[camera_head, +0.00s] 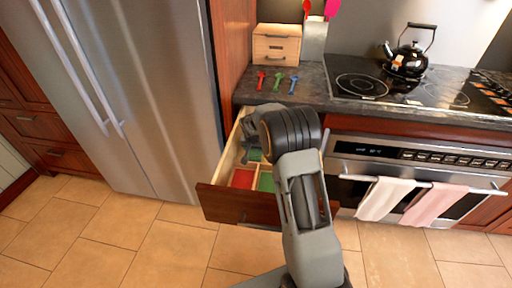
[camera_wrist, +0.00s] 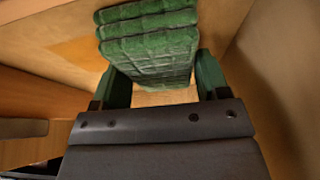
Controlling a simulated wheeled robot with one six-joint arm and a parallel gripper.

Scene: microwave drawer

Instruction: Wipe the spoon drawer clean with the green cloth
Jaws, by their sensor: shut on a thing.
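The green cloth (camera_wrist: 150,35) is a folded, textured stack held between the two fingers of my gripper (camera_wrist: 163,88) in the wrist view. My gripper is shut on it, inside the open spoon drawer. The drawer (camera_head: 240,205) is pulled out below the counter in the head view, with red (camera_head: 243,179) and green (camera_head: 266,182) compartment floors showing. In the wrist view the drawer's wooden wall (camera_wrist: 265,60) stands close at the right. My arm hides part of the drawer and most of the gripper in the head view. I cannot tell whether the cloth touches the drawer floor.
Red (camera_head: 261,80), green (camera_head: 278,82) and blue (camera_head: 293,84) spoons lie on the counter before a small wooden box (camera_head: 276,45). A kettle (camera_head: 408,60) stands on the stove at right. The fridge (camera_head: 150,90) is close on the drawer's left. Towels (camera_head: 385,198) hang on the oven.

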